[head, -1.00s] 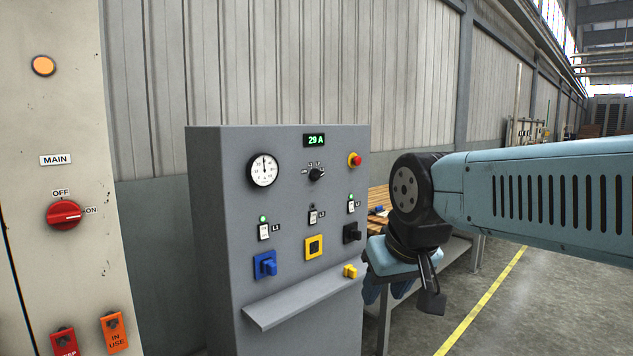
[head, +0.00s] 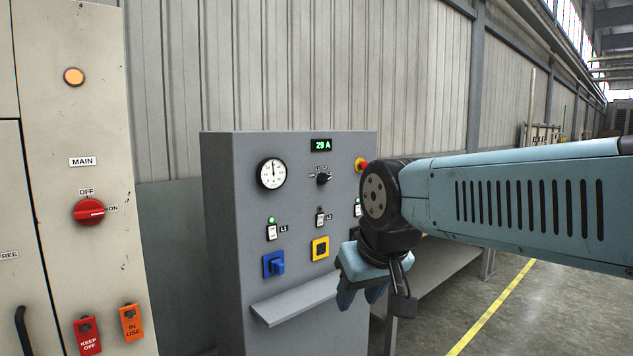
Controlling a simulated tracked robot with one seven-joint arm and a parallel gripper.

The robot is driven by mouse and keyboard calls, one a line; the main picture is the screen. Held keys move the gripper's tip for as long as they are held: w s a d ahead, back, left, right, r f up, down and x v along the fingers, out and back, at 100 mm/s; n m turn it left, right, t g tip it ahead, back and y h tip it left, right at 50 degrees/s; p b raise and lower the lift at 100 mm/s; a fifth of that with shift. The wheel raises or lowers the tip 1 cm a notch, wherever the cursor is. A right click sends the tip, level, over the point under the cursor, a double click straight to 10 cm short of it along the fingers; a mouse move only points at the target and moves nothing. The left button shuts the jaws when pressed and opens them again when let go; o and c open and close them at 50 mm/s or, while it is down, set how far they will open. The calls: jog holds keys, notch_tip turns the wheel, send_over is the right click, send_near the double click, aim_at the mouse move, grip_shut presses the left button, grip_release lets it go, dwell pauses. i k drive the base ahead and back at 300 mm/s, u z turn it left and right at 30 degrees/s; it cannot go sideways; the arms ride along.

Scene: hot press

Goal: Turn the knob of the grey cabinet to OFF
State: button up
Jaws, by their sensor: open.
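The grey cabinet (head: 225,250) stands in the middle of the head view. Its small black knob (head: 323,179) sits below the green 29 A display (head: 321,145). Small marks surround the knob, too small to read surely, and I cannot tell which one it points at. My gripper (head: 361,295) hangs pointing down, open, with nothing seen between its blue fingers. It is below and right of the knob in the picture, before the cabinet's right side, apart from the knob. My arm hides part of the cabinet's right edge.
A beige cabinet (head: 115,260) at left carries a red MAIN knob (head: 89,211) pointing at ON. The grey cabinet has a gauge (head: 272,174), a blue plug (head: 274,265), a yellow socket (head: 320,248), a partly hidden red button (head: 363,165) and a protruding shelf (head: 295,300).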

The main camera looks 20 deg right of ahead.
aim_at(322, 178)
jog(key=u, duration=0.05)
jog(key=i, duration=1)
jog(key=z, duration=0.05)
